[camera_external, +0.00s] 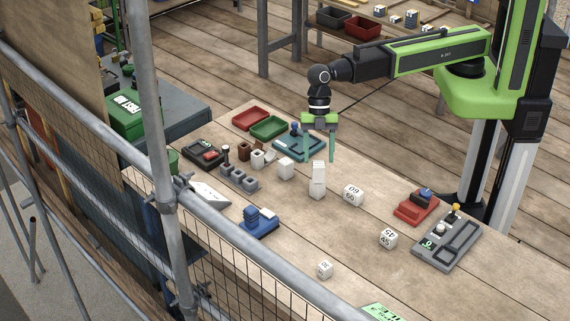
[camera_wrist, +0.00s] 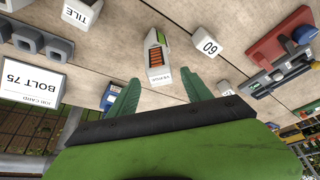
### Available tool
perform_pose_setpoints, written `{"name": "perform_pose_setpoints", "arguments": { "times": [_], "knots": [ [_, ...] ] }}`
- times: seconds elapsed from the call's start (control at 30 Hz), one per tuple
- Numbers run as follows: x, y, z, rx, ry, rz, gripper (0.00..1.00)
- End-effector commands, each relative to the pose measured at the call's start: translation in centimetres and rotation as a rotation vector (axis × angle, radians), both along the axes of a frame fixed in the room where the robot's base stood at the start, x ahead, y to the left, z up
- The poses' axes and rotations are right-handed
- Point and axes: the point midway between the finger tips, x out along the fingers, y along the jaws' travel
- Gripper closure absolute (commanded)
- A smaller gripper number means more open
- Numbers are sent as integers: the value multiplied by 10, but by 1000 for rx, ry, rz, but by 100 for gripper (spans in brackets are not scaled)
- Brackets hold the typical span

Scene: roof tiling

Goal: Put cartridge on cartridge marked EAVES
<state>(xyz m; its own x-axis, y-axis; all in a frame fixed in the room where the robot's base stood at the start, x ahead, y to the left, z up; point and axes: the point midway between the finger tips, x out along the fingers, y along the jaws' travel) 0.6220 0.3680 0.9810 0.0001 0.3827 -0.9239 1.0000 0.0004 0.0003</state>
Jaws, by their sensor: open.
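A white block (camera_external: 317,187) stands near the middle of the bench, with a second white piece (camera_external: 318,167) directly above it in the picture; I cannot tell whether it is on top or just behind. In the wrist view the nearer one shows an orange-striped face (camera_wrist: 157,58) and a small label too blurred to read. A green-marked white piece (camera_wrist: 154,38) adjoins it. I cannot tell which is marked EAVES. My gripper (camera_external: 319,158) is open and empty, its green fingers pointing down above and behind the white pieces. In the wrist view the gripper (camera_wrist: 160,92) has its fingertips wide apart.
A cube marked 60 (camera_external: 353,194) stands right of the pair, and a white block (camera_external: 285,168) to the left. Grey holders (camera_external: 240,178), a blue device (camera_external: 259,222), a red device (camera_external: 416,206) and a grey tray (camera_external: 449,240) surround them. The bench's front middle is mostly clear.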

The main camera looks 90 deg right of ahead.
Motion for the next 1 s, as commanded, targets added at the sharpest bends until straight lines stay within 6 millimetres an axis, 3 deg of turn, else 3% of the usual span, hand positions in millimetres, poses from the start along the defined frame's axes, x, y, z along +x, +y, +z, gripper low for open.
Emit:
{"name": "perform_pose_setpoints", "arguments": {
  "times": [0.03, 0.3, 0.77, 0.87, 1.0],
  "knots": [
    [-1, -5, 23, 0, 1, -2, 42],
    [-1, -28, 74, 0, 1, -2, 42],
    [0, -39, 76, -7, 8, -26, 42],
    [2, -91, 72, -58, 62, -225, 42],
    [-9, -221, 63, -181, 192, -780, 42]
  ]
}}
